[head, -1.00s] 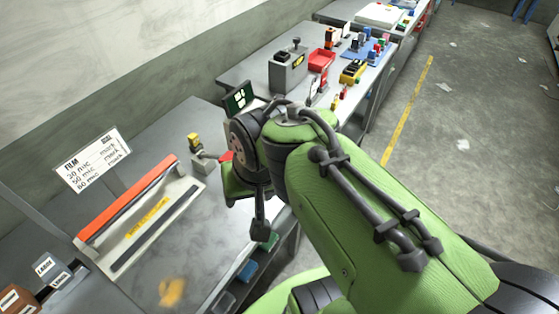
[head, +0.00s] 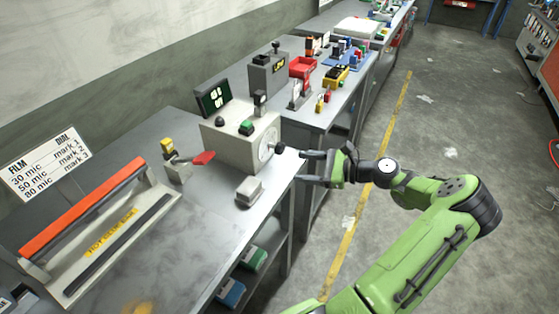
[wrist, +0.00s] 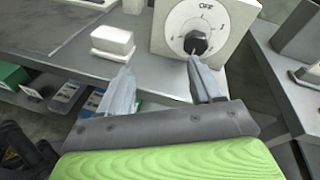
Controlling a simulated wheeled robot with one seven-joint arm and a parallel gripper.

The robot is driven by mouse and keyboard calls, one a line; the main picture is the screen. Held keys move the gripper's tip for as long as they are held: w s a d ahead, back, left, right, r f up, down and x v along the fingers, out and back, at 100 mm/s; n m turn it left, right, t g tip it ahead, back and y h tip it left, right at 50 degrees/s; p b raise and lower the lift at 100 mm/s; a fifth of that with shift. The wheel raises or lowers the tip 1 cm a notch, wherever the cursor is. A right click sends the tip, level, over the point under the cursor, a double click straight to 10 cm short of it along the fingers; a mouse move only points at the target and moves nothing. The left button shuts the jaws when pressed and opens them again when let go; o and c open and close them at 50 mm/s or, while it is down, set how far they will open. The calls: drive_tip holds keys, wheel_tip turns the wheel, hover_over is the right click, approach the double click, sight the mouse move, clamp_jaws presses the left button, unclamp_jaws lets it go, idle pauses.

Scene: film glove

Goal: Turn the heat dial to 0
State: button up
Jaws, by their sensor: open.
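The heat dial is a round white scale with a black knob (wrist: 195,43) on the side of a pale box (head: 238,128). In the wrist view "OFF" stands at the top of the scale, with small marks around it that I cannot read. I cannot tell where the knob points. In the head view the knob (head: 279,147) sticks out to the right. My gripper (head: 304,167) is open and empty just right of it. In the wrist view one fingertip of my gripper (wrist: 158,72) is just below the knob, the other well to its left. I cannot tell whether it touches.
A small white block (head: 249,191) lies on the bench before the box. A sealer with an orange bar (head: 85,208) and a film card (head: 45,163) stand at the left. A small display (head: 214,96) is behind the box. The floor to the right is open.

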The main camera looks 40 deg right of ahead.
sight(283, 151)
drive_tip(key=s+d+f+m+t+h, duration=0.1)
drive_tip(key=s+d+m+t+h, duration=0.15)
drive_tip(key=s+d, duration=0.2)
drive_tip(key=shift+m+t+y, duration=0.45)
drive_tip(key=shift+m, duration=0.1)
drive_tip(key=b+x, duration=0.1)
drive_tip(key=x, duration=0.4)
drive_tip(key=b+x, duration=0.1)
drive_tip(key=x, duration=0.4)
drive_tip(key=d+b+x, duration=0.1)
drive_tip(key=x, duration=0.5)
drive_tip(key=shift+w, duration=0.3)
drive_tip(key=c, duration=1)
drive_tip(key=shift+n, duration=0.3)
